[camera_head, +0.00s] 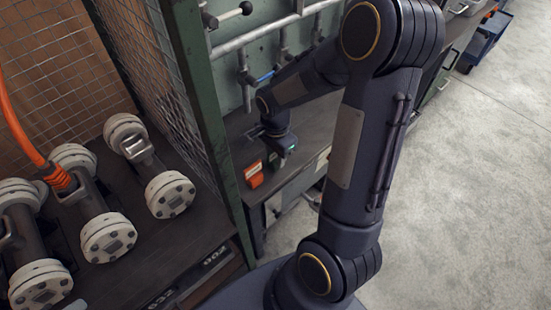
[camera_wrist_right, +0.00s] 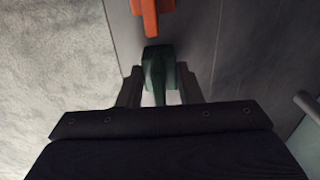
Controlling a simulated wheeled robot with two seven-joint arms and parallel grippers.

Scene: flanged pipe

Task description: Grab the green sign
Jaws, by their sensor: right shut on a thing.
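The green sign (camera_wrist_right: 157,68) is between the two fingers of my right gripper (camera_wrist_right: 159,84) in the right wrist view. The fingers are shut on it, one on each side. In the head view, my right gripper (camera_head: 284,152) is low over the dark bench top beside the green frame post. A small bit of the green sign (camera_head: 291,149) shows at its fingertips; most of it is hidden. My left gripper is not in view.
An orange sign (camera_head: 254,175) stands on the bench left of the gripper; an orange piece (camera_wrist_right: 151,14) also shows in the wrist view. Grey pipes (camera_head: 243,75) run behind the gripper. Concrete floor (camera_head: 470,200) is clear.

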